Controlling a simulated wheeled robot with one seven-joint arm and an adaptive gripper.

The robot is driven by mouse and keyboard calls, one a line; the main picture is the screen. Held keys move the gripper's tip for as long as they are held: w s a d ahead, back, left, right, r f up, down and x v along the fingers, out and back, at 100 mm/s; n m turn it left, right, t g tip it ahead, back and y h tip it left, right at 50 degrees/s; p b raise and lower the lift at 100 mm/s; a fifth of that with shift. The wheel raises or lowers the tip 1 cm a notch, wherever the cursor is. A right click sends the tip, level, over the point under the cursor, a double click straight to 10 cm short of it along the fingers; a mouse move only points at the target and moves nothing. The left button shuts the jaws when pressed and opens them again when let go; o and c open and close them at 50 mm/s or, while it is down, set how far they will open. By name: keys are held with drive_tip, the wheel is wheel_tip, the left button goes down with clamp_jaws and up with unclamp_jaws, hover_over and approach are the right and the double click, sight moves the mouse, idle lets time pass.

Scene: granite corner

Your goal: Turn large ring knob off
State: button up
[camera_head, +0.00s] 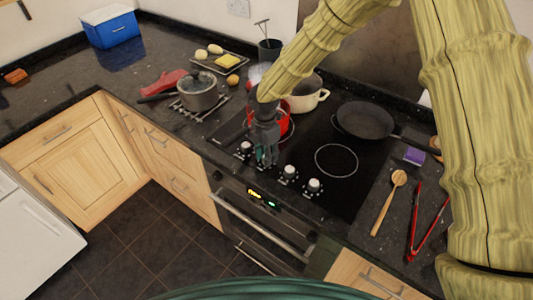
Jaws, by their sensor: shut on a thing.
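My gripper (266,156) reaches down to the front of the black cooktop (311,195). It is shut on a knob in the row along the front edge; the fingers hide most of that knob. Three other knobs with white tops show in the row: one to the left (245,148), and two to the right, a nearer one (289,172) and a farther one (314,186). A large ring (336,160) is marked on the bare right front of the cooktop. I cannot read the knob markings.
A red pot (284,124) stands right behind my gripper, partly hidden. A cream pot (311,96) and a dark frying pan (364,120) stand behind. A grey lidded pot (198,92) is left. A wooden spoon (387,205) and red tongs (415,225) lie right. The oven handle (262,228) juts out below.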

drive_tip(key=shift+n, duration=0.5)
drive_tip(key=o, duration=1)
drive_tip(key=shift+a, duration=0.1)
drive_tip(key=r, duration=1.2)
drive_tip(key=shift+w+a, duration=0.15)
drive_tip(key=shift+w, duration=0.05)
